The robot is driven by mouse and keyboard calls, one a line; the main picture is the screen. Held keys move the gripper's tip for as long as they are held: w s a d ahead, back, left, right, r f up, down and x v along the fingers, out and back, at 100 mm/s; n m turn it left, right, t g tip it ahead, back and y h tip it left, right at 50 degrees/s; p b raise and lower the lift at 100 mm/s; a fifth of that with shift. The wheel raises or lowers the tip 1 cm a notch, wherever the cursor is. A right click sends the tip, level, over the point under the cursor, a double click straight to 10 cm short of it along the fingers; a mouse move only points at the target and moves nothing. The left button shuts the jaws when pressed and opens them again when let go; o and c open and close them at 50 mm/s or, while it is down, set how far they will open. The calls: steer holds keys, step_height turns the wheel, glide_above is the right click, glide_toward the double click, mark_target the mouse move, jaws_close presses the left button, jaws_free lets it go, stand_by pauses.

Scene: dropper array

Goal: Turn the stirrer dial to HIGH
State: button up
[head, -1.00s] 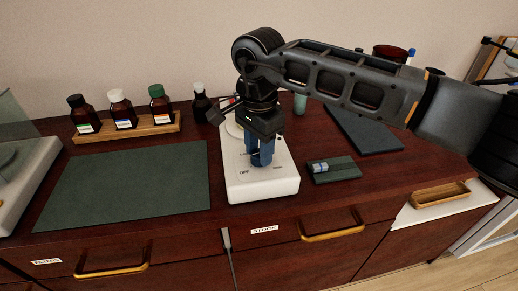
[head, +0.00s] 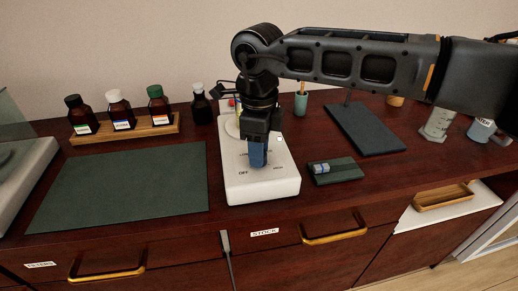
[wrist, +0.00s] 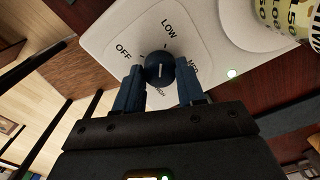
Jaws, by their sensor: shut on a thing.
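The stirrer (head: 262,187) is a white box on the brown bench, with a round plate at its back. In the head view my gripper (head: 258,163) points down over its front panel and hides the dial. In the wrist view the dark blue dial (wrist: 160,67) sits between my two blue fingertips (wrist: 160,74), and they are shut on its sides. OFF, LOW and MED are printed around it, and HIGH shows partly below it, between the fingers. A white line on the dial runs up and down in the picture; I cannot tell which end points.
A dark green mat (head: 125,185) lies left of the stirrer. A wooden rack (head: 128,130) of bottles and a dark bottle (head: 200,105) stand behind. To the right are a small dark pad (head: 336,172), a dark plate (head: 366,130) and glassware (head: 437,124).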

steer(key=m, duration=0.4)
steer(key=shift+m, duration=0.3)
steer(key=m, duration=0.3)
steer(key=shift+m+b, duration=0.3)
steer(key=shift+b, duration=0.1)
steer(key=m, duration=0.4)
steer(key=shift+r, duration=0.1)
steer(key=m, duration=0.9)
steer(key=shift+m+b, duration=0.3)
steer(key=shift+b, duration=0.1)
steer(key=m, duration=0.3)
steer(key=shift+m, duration=0.3)
steer(key=m, duration=0.4)
steer(key=shift+w+m+b, duration=0.1)
steer(key=shift+m+b, duration=0.2)
steer(key=shift+b, duration=0.05)
steer(key=shift+m, duration=1.9)
